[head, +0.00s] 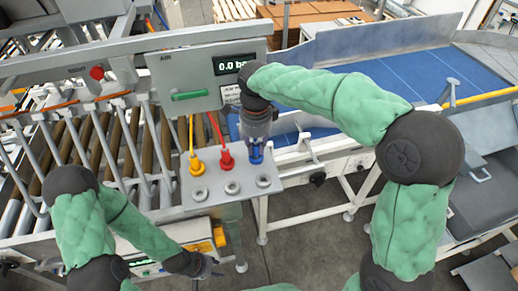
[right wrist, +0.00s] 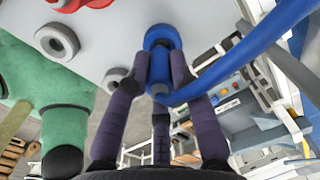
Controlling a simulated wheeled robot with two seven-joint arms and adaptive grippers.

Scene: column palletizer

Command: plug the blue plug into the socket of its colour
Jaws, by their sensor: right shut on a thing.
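The blue plug (head: 256,156) is upright over the back row of the light grey panel (head: 215,178), at the right end. My right gripper (head: 259,140) is shut on it from above. The right wrist view shows the fingers on both sides of the blue plug (right wrist: 160,60), whose wide blue end meets the panel face. I cannot tell how deep it sits. A blue hose (right wrist: 235,60) bends off to the right. Three grey ring sockets, the right one (head: 263,181) nearest the blue plug, line the front row. My left gripper (head: 208,269) is low, away from the panel; its fingers are unclear.
A yellow plug (head: 196,166) and a red plug (head: 226,160) with hoses stand left of the blue plug. Behind is a grey box with a gauge (head: 236,64) and green handle (head: 190,95). A roller conveyor (head: 112,140) lies left, a blue belt (head: 420,75) right.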

